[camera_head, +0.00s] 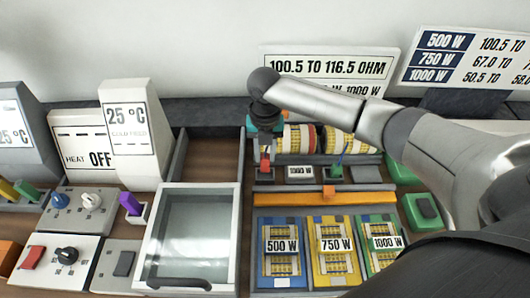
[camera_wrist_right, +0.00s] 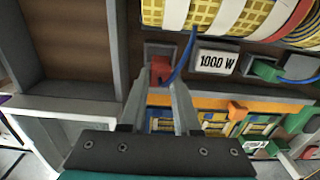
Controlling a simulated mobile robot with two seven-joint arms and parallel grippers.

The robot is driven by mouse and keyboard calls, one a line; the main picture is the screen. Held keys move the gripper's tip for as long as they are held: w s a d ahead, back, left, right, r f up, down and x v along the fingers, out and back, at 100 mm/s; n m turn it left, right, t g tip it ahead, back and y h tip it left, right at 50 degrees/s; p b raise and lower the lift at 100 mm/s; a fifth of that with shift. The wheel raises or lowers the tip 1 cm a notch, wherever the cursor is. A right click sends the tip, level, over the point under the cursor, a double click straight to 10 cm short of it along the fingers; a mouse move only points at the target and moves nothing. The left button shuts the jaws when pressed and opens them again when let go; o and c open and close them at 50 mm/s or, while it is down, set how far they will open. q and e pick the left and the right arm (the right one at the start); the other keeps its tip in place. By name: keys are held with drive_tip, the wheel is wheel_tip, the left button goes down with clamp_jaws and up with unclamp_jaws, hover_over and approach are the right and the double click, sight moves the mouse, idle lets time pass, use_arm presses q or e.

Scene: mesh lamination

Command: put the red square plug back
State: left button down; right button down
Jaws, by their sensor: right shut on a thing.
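The red square plug (camera_head: 265,161) is at the left end of the row of sockets, below the striped coils. In the right wrist view the red plug (camera_wrist_right: 160,69) sits between my fingertips, with a blue wire beside it. My right gripper (camera_head: 264,146) comes down from above and is shut on the plug; its fingers also show in the wrist view (camera_wrist_right: 159,92). A grey socket (camera_wrist_right: 157,48) is right at the plug; how deep the plug sits in it I cannot tell. My left gripper is not in view.
A 1000 W label block (camera_head: 300,172) and a green plug (camera_head: 336,170) stand to the right in the same row. An orange handle (camera_head: 329,193) is in front, above the 500 W, 750 W and 1000 W cards. A glass-lidded box (camera_head: 150,240) stands at left.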

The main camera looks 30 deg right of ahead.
wheel_tip(320, 180, down, 2)
drive_tip(key=shift+f+b, duration=0.1)
drive_tip(key=shift+b, duration=0.9)
drive_tip(key=shift+f+b, duration=0.3)
drive_tip(key=shift+f, duration=0.6)
drive_tip(key=c, duration=0.6)
unclamp_jaws()
drive_tip(key=shift+o, duration=0.2)
wheel_tip(320, 180, up, 15)
drive_tip(key=p, duration=0.2)
drive_tip(key=shift+r, duration=0.15)
